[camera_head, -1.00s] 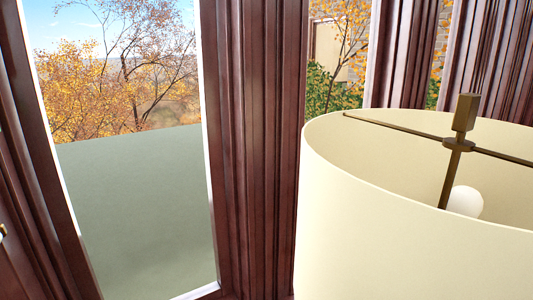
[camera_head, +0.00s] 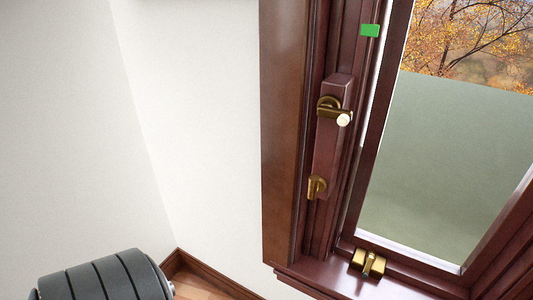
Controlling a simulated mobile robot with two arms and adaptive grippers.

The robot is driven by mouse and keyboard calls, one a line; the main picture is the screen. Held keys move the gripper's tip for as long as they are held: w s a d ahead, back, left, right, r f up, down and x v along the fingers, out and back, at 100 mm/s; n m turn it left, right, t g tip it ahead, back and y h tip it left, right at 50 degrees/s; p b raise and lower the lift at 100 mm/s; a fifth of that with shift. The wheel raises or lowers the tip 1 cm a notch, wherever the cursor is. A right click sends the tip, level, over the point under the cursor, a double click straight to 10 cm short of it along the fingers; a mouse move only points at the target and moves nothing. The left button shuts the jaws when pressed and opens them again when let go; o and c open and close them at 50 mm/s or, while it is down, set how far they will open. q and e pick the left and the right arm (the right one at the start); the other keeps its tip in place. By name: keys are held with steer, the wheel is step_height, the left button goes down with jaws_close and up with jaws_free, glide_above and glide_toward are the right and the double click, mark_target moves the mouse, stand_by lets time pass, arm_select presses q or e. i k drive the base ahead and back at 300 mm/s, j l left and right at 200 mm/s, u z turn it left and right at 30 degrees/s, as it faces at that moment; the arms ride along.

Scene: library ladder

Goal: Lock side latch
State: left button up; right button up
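A tall dark red-brown wooden window frame (camera_head: 281,150) stands right of centre. On its left upright is a raised wooden plate (camera_head: 326,145) with brass fittings. The upper one is a brass lever (camera_head: 336,111) on a round base, its end pointing right and toward me. The lower one is a small brass turn-piece (camera_head: 316,187), hanging roughly downward. I cannot tell which of these is the side latch. Another brass latch (camera_head: 368,263) sits at the bottom of the frame near the sill. Neither of my grippers is in view.
A green tag (camera_head: 370,30) is on the frame above the lever. The pane (camera_head: 440,160) is frosted low down. White wall (camera_head: 190,120) lies to the left. A dark grey ribbed shape (camera_head: 105,278), which I cannot identify, is at bottom left.

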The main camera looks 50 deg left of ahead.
mark_target(313, 188)
steer(key=u, duration=1.05)
steer(key=k+j, duration=0.05)
steer(key=j, duration=0.05)
